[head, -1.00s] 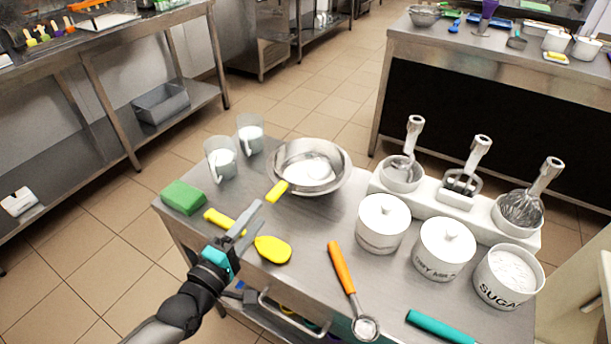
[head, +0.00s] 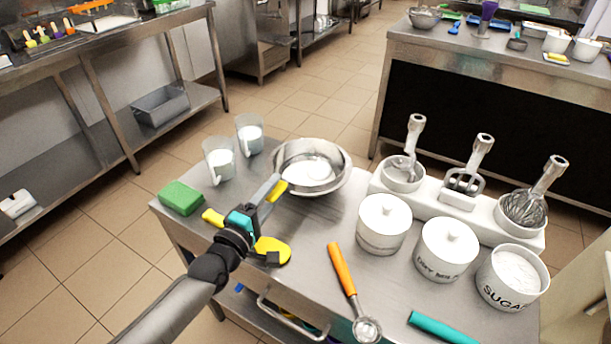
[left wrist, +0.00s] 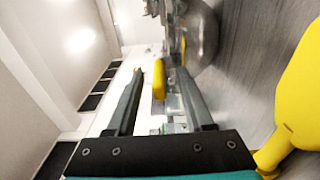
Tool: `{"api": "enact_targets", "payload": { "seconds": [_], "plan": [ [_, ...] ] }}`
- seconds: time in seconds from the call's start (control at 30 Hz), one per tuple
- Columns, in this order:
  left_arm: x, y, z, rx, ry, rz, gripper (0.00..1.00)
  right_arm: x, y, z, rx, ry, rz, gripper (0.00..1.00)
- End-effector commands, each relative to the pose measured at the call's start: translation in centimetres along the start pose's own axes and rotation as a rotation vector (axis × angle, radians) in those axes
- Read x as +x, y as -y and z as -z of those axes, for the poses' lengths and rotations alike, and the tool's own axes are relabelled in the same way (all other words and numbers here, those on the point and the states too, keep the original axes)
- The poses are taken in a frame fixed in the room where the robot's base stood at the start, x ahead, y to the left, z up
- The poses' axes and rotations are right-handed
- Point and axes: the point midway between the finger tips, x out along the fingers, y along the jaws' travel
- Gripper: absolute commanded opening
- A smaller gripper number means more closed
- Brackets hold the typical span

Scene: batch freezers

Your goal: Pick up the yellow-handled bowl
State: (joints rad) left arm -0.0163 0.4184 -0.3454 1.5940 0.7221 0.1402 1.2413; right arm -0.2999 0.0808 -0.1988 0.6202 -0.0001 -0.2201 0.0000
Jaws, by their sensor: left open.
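The steel bowl (head: 318,176) stands on the cart top, with its yellow handle (head: 277,191) pointing toward the front left. My left gripper (head: 272,186) is open at the handle. In the left wrist view the yellow handle (left wrist: 159,78) appears between the two fingers of the left gripper (left wrist: 159,73), toward their tips. I cannot tell whether either finger touches it. The bowl's metal side (left wrist: 201,35) shows beyond the right finger. My right gripper is not in view.
A yellow spatula (head: 272,247) lies under my left wrist. A green sponge (head: 181,198) and two glass cups (head: 219,160) are left of the bowl. White lidded jars (head: 384,225) and an orange-handled scoop (head: 343,270) are to the right.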

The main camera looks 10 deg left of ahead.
Motion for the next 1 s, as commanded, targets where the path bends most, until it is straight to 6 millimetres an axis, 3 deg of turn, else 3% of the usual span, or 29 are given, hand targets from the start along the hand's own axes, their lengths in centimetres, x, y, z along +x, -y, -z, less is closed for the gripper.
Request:
{"api": "enact_targets", "payload": {
  "seconds": [0.13, 0.6, 1.0],
  "plan": [
    [-0.02, 0.01, -0.02, 0.0, 0.0, 0.001, 0.51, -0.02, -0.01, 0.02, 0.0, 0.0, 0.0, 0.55],
    [-0.05, 0.01, 0.0, 0.0, 0.0, 0.0, 0.0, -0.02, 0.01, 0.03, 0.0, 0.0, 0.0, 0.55],
    [-0.05, 0.01, 0.0, 0.0, 0.0, 0.0, 0.0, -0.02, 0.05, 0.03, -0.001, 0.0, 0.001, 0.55]
  ]
}}
